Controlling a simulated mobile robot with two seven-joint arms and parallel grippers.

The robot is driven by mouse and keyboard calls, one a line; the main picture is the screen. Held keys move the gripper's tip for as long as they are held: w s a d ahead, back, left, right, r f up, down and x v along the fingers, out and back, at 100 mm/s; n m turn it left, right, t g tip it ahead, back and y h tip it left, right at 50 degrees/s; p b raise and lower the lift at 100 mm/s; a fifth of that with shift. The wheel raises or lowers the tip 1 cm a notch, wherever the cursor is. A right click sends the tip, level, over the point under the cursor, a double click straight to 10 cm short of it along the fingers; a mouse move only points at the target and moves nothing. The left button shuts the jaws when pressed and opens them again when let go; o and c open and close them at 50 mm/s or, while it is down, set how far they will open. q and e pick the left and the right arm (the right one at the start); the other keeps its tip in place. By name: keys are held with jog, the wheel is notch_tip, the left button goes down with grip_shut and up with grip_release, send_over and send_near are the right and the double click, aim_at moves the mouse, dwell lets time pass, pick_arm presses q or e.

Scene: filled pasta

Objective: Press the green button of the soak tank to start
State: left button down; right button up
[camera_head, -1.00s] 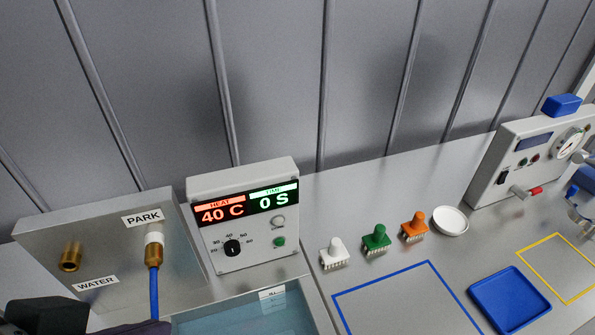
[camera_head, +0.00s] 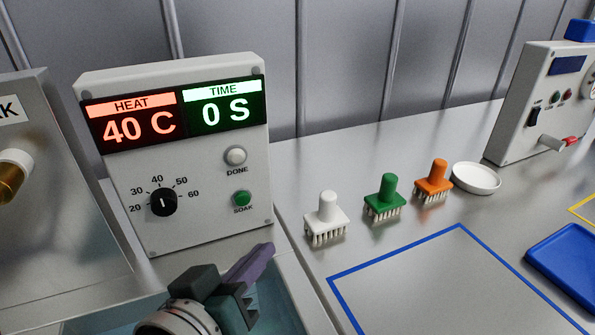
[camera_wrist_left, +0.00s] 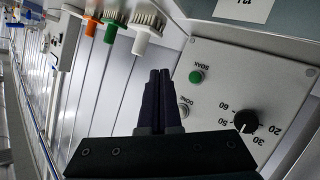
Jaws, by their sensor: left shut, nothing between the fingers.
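The soak tank's control box (camera_head: 190,225) stands at the left with displays reading HEAT 40 C and TIME 0 S. Its green SOAK button (camera_head: 242,198) is below the pale DONE button (camera_head: 235,156), right of the black heat dial (camera_head: 163,202). My left gripper (camera_head: 262,258) is shut and empty, below and slightly right of the green button and apart from it in the picture. In the left wrist view the closed fingertips (camera_wrist_left: 160,74) point up beside the green button (camera_wrist_left: 196,77). How far they are from the panel is unclear. My right gripper is out of view.
The tank's water (camera_head: 290,300) lies below the box. White (camera_head: 326,215), green (camera_head: 385,198) and orange (camera_head: 433,180) brushes and a white dish (camera_head: 476,178) stand to the right. A blue tray (camera_head: 565,262) and another grey device (camera_head: 535,105) are farther right.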

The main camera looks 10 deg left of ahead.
aim_at(243, 199)
pick_arm(q)
jog(key=shift+w+d+f, duration=0.15)
jog(key=shift+w+f, duration=0.2)
jog(key=shift+f, duration=0.25)
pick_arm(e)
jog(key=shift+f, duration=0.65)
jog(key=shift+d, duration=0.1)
pick_arm(q)
jog(key=w+a+b, duration=0.1)
jog(key=w, duration=0.1)
jog(key=w+a+b, duration=0.1)
jog(key=w, duration=0.1)
jog(key=w+a+b, duration=0.2)
jog(key=shift+w+a, duration=0.5)
jog(key=shift+w, duration=0.15)
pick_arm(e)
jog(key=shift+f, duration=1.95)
pick_arm(q)
jog(key=shift+w+a+b, duration=0.2)
jog(key=shift+w+b, duration=0.1)
jog(key=shift+w, duration=0.05)
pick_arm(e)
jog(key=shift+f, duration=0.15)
